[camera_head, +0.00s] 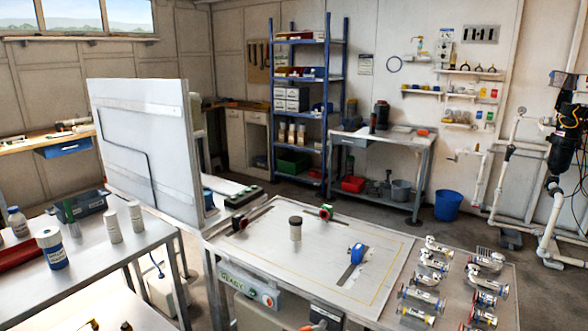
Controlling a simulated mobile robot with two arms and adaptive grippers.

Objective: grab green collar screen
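Several small cylindrical screens with metal ends and coloured collars lie in two columns at the right end of the central metal table. One at the front left of the group (421,297) and one in the right column (487,299) show coloured bands; red and blue are visible there. The pieces are too small to tell which one has the green collar. A small green and red piece (326,212) sits at the far edge of the table; what it is cannot be told. Neither of my grippers is in view.
A tall pale panel (145,150) stands at the left, behind a side table with bottles (53,250). White pipes (552,225) run along the right wall.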

